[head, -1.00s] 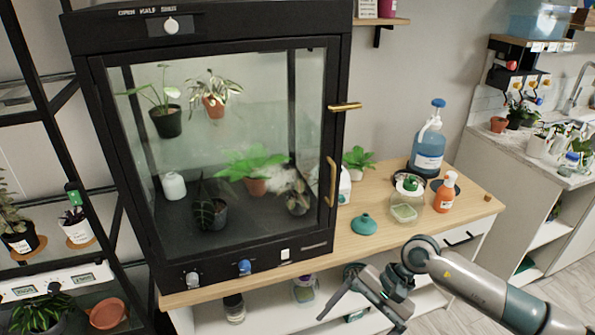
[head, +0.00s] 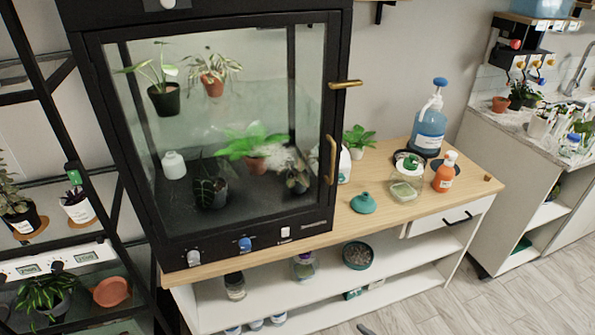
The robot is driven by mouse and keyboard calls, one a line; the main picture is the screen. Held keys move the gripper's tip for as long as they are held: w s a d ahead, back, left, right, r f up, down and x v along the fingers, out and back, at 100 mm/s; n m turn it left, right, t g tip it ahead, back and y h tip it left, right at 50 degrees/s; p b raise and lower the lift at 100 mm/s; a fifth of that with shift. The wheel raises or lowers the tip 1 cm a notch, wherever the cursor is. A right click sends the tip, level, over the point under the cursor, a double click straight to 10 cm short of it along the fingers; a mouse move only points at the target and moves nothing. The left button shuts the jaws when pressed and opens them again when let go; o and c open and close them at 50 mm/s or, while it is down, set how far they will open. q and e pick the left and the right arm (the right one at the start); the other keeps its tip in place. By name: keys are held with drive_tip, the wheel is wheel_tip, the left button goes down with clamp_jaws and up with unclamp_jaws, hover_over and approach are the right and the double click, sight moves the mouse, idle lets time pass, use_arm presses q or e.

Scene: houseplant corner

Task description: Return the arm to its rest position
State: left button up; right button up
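Neither gripper can be made out in the head view now. Only a small dark grey tip (head: 365,329), which looks like part of my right arm, shows at the bottom edge right of centre. Whether it is a fingertip cannot be told. My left arm is not in view.
A black glass-fronted cabinet (head: 328,215) with plants inside stands on a wooden bench (head: 400,210). A teal funnel (head: 363,203), a glass jar (head: 407,187), an orange bottle (head: 445,172) and a blue jug (head: 429,130) stand right of it. The floor (head: 480,310) in front is clear.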

drive_tip(key=s+d+f+m+g+h, duration=0.2)
drive_tip(key=s+d+f+m, duration=0.15)
drive_tip(key=s+f, duration=0.5)
drive_tip(key=s+d+f+m+g+h, duration=0.2)
drive_tip(key=s+f+m, duration=0.4)
drive_tip(key=s, duration=0.4)
drive_tip(key=s+f+m+g, duration=0.3)
drive_tip(key=s+f, duration=0.1)
drive_tip(key=s, duration=1)
drive_tip(key=s+f+m+g+h, duration=0.1)
drive_tip(key=s+f+m+g, duration=0.2)
drive_tip(key=s, duration=1.1)
drive_tip(key=shift+d+f+m+h, duration=0.3)
drive_tip(key=shift+f+m, duration=0.05)
drive_tip(key=shift+f, duration=0.25)
drive_tip(key=shift+w, duration=0.15)
